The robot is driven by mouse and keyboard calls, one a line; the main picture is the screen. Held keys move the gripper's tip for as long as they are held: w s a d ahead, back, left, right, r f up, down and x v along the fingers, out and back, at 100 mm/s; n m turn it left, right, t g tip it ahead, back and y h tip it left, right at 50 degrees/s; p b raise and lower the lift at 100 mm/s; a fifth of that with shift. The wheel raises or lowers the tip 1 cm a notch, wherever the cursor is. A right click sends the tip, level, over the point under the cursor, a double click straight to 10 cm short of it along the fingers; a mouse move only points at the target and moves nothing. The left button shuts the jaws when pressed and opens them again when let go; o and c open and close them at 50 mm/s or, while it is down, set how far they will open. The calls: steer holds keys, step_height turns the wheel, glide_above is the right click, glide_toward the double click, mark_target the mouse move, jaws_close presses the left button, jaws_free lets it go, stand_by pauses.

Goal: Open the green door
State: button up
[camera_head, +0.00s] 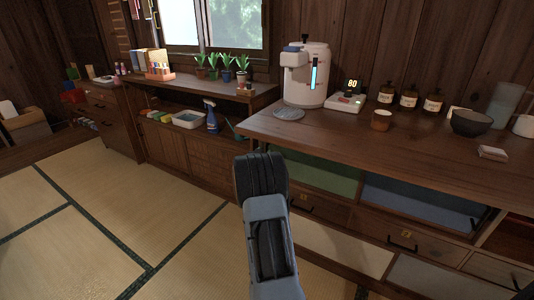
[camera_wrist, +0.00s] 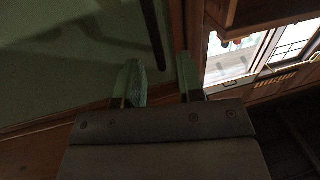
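The green door (camera_head: 325,178) is a flat panel in the front of the long wooden counter, left of a blue panel, and looks shut. It fills the upper left of the wrist view (camera_wrist: 60,60). A dark bar handle (camera_wrist: 152,40) runs along its right side there. My gripper (camera_wrist: 160,72) is open, its two fingers apart and nothing held. The handle's lower end shows in line with the gap between the fingertips; I cannot tell how far ahead it is. In the head view my arm hides the gripper and part of the green door.
The blue panel (camera_head: 420,199) and drawers with dark handles (camera_head: 402,243) lie right of and below the green door. The wooden countertop (camera_head: 350,140) juts above, holding a dispenser (camera_head: 306,75), bottles and a bowl (camera_head: 472,122). The tatami floor (camera_head: 100,200) at left is clear.

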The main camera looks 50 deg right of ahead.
steer(key=shift+b+x, duration=0.3)
steer(key=shift+x, duration=1.35)
jaws_close()
